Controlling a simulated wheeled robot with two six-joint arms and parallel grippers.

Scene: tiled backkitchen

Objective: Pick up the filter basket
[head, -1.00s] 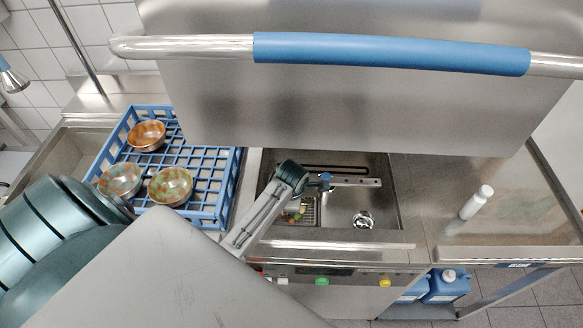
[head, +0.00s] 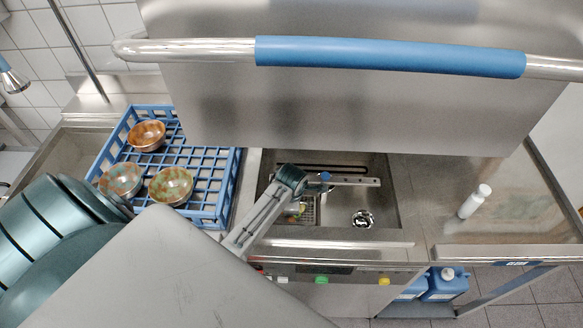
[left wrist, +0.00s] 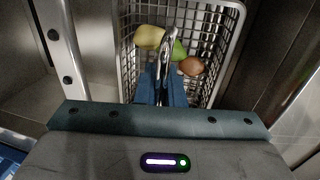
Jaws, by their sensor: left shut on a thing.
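The filter basket (left wrist: 204,22) is a grey wire-mesh basket. In the left wrist view it holds a yellow, a green and a brown scrap, and a bright metal handle (left wrist: 170,46) rises over its middle. My left gripper (left wrist: 162,78) has its blue fingers shut on this handle. In the head view the basket (head: 311,212) is low in the left part of the machine's tank, partly hidden by my left wrist; the fingertips are hidden there. My right gripper is not in view.
The steel tank (head: 385,215) has a wash arm (head: 352,181) across it and a drain (head: 363,219) at right. A raised hood (head: 330,110) with a blue-sleeved handle (head: 390,57) stands above. A blue rack (head: 228,190) with bowls is at left, a white bottle (head: 475,201) at right.

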